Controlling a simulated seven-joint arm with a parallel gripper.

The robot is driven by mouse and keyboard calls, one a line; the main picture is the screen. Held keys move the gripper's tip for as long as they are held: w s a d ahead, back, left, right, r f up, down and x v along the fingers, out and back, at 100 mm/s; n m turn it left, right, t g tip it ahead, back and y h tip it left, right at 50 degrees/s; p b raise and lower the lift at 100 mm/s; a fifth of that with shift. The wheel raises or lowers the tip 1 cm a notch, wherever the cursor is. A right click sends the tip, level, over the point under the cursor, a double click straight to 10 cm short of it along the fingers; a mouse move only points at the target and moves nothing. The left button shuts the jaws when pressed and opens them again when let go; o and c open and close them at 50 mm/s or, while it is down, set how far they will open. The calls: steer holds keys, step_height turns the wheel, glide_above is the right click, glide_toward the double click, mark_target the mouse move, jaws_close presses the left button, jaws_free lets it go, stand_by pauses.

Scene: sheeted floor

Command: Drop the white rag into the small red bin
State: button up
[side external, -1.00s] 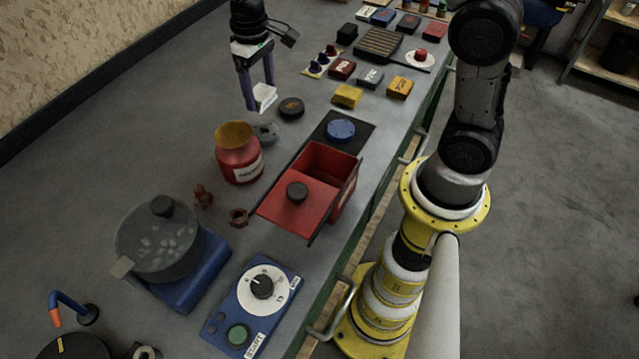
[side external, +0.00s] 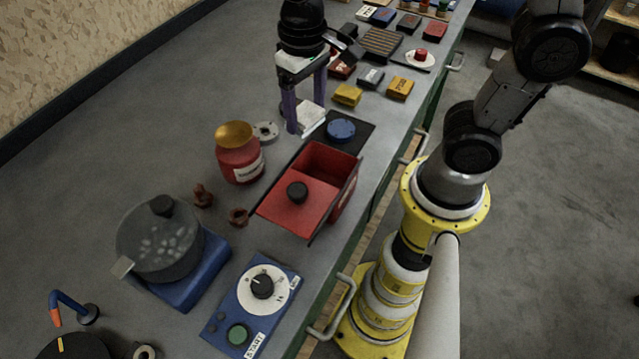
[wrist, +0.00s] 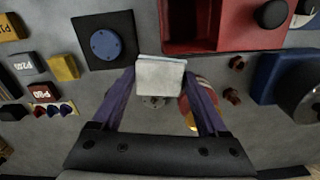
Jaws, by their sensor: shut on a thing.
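The white rag (side external: 309,117) is a small folded piece held between the purple fingers of my gripper (side external: 305,115). It also shows in the wrist view (wrist: 160,76) between the fingertips. The small red bin (side external: 335,162) stands near the bench's right edge, with a red lid and black knob (side external: 297,192) covering its front part and its back part open. My gripper is behind and slightly left of the bin, above the bench. In the wrist view the bin's opening (wrist: 185,28) is beyond the rag, toward the top.
A red jar (side external: 239,161) with a yellowish top stands left of the bin. A black pad with a blue disc (side external: 341,130) lies behind the bin. A pot (side external: 158,240) on a blue base and a blue dial panel (side external: 252,304) are in front. Several small boxes lie farther back.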

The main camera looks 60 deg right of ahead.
steer(key=s+a+r+n, duration=0.2)
steer(key=s+a+r, duration=0.15)
steer(key=s, duration=0.25)
steer(key=shift+s+f, duration=0.2)
steer(key=shift+f, duration=2.75)
steer(key=o, duration=1.2)
steer(key=shift+r, duration=0.1)
step_height(320, 180, up, 14)
steer(key=shift+f, duration=0.2)
